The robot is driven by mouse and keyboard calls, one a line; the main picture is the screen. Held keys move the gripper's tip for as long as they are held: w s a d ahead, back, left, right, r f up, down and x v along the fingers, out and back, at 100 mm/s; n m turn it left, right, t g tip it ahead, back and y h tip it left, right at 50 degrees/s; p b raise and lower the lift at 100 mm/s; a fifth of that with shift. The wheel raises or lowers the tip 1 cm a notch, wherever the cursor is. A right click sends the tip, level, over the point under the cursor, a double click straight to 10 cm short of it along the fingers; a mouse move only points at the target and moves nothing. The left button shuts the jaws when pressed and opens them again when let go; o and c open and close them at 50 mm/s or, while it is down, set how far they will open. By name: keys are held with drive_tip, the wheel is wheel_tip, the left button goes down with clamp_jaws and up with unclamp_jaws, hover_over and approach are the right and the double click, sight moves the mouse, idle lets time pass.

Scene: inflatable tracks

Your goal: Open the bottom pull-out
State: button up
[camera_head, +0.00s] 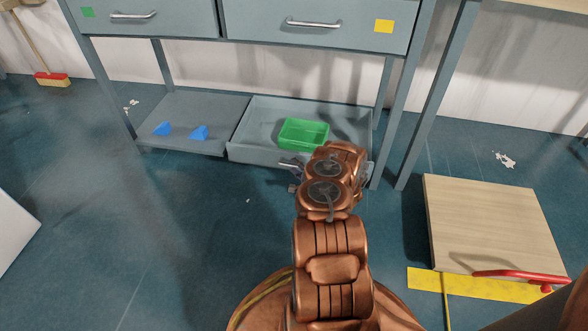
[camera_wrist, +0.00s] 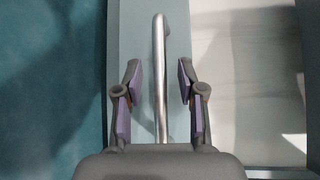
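The bottom pull-out (camera_head: 260,151) is a grey open-topped drawer at the lower right of the workbench, its front about level with the shelf beside it. A green bin (camera_head: 303,134) sits inside it. Its silver bar handle (camera_wrist: 160,70) runs vertically through the wrist view, and one end shows in the head view (camera_head: 289,164). My gripper (camera_wrist: 159,84) is open, with a purple-padded finger on each side of the handle and a visible gap on both sides. In the head view my arm hides most of the handle and the drawer front's right part.
Two blue wedges (camera_head: 180,131) lie on the lower shelf (camera_head: 205,108) at left. Two upper drawers (camera_head: 345,22) with handles are above.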

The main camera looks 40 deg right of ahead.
drive_tip(key=shift+w+d, duration=0.1)
drive_tip(key=shift+w, duration=0.45)
clamp_jaws()
idle(0.4)
